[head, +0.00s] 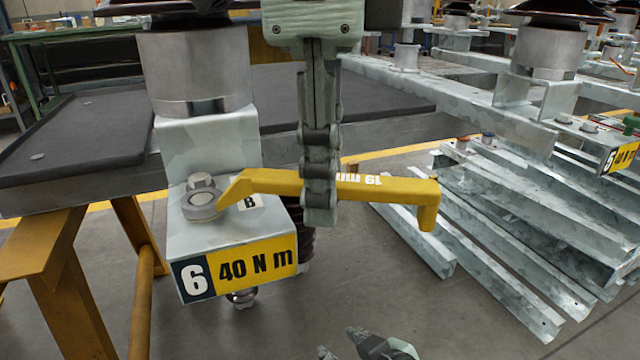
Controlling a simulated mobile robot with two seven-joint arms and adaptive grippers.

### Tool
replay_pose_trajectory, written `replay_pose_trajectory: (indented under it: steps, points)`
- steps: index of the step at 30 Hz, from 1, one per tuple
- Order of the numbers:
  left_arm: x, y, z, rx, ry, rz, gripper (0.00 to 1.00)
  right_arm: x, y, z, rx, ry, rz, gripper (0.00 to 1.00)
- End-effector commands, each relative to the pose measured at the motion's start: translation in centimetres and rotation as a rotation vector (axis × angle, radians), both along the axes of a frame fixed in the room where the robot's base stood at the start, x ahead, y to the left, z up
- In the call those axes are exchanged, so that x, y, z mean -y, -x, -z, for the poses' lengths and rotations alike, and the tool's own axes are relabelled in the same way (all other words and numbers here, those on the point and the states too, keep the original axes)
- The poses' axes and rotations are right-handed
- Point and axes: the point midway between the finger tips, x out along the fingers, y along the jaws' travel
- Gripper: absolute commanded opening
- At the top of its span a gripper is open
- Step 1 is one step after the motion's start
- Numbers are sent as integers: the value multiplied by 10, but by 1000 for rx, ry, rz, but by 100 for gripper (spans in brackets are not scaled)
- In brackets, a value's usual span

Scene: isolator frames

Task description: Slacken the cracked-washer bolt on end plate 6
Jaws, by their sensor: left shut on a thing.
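End plate 6 (185,240) is a pale metal block with a yellow "6, 40 N m" label (240,270) on its front. A hex bolt (202,182) with a round washer (200,207) sits on its top, left of a small "B" tag (250,202). I cannot make out a crack in the washer. My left gripper (320,190) is shut on a yellow 19 mm wrench (400,190), held roughly level. The wrench's left end is at the bolt's right side; whether it fits around the head is unclear. My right gripper (368,348) shows only partly at the bottom edge.
A grey cylinder (195,70) rises behind the bolt on the bracket. A dark-topped bench (85,130) on orange legs (75,280) stands behind and left. Stacked galvanised channels (520,220) and another "6, 40 N m" plate (620,155) are at right.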

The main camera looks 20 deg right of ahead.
Motion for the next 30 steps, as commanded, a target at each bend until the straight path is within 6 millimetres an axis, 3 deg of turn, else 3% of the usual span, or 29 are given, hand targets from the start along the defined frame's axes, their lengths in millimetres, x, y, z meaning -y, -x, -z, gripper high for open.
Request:
replay_pose_trajectory:
  steps: [5, 30]
  points:
    - [0, 0, -5, 0, 1, 1, 0, 0, 0, -4, 0, 0, 0, 40]
    - [0, 0, -70, 2, 1, 2, 0, 0, 0, -45, 0, 0, 0, 40]
